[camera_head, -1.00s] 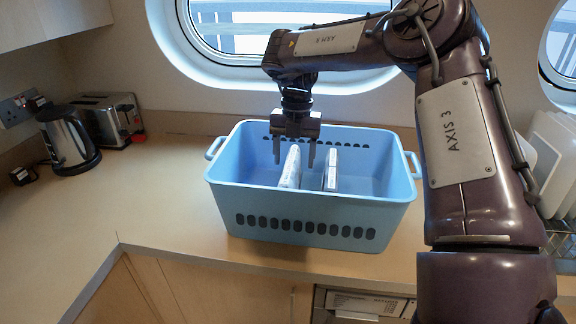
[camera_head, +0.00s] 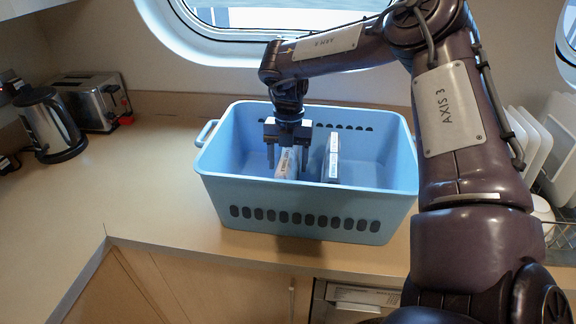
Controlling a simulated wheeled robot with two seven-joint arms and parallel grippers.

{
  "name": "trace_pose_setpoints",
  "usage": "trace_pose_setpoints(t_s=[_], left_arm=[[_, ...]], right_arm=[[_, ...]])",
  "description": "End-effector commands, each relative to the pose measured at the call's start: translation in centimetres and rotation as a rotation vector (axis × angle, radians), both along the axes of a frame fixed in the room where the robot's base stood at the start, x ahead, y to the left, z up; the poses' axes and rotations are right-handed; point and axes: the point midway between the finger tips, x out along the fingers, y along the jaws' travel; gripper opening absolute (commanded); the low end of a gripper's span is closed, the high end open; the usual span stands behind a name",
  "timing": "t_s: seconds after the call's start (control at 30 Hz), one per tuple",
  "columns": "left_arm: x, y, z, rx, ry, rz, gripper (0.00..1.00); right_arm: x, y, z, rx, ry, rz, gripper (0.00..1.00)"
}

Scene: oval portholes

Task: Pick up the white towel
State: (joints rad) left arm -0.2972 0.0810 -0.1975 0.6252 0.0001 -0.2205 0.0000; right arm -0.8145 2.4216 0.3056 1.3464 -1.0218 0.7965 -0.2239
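A light blue basket (camera_head: 215,160) stands on the counter. Two slim, pale packet-like items with dark print stand in it. The left one (camera_head: 287,165) is mostly white and leans a little; the other (camera_head: 333,160) is upright to its right. The print is too small to read surely, so I cannot tell which is the white towel. My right gripper (camera_head: 288,158) points down inside the basket, its fingers apart on either side of the left item. I see no clear grip on it. My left gripper is not in view.
A kettle (camera_head: 52,125) and a toaster (camera_head: 92,101) stand at the back left. A rack of white plates (camera_head: 552,135) is at the right, beyond my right arm. The counter left of the basket is clear. The basket's walls surround the gripper.

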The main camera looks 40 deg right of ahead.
Motion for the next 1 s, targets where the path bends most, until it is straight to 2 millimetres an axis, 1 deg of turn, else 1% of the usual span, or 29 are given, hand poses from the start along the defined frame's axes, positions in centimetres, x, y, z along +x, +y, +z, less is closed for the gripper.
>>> trace_pose_setpoints(t_s=[0.07, 0.2, 0.47, 0.63, 0.67, 0.87, 1.0], left_arm=[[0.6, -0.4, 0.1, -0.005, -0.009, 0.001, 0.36], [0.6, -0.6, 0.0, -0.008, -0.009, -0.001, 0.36], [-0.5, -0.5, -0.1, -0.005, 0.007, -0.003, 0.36], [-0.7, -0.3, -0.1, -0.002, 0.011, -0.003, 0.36], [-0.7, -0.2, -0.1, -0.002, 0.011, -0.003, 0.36], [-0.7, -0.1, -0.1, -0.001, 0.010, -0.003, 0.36], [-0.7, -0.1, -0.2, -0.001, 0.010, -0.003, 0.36]], right_arm=[[0.0, 0.0, -0.1, 0.000, -0.001, 0.000, 0.63], [0.0, 0.0, -0.1, -0.001, -0.001, 0.000, 0.63], [0.0, 0.0, -0.1, -0.001, -0.001, 0.000, 0.29], [0.0, 0.0, -0.1, -0.001, -0.001, 0.000, 0.07], [0.0, 0.0, 0.0, -0.001, -0.002, 0.000, 0.06], [0.1, 0.0, 0.0, -0.001, -0.002, 0.000, 0.06], [0.1, 0.0, 0.4, -0.002, -0.003, 0.000, 0.05]])
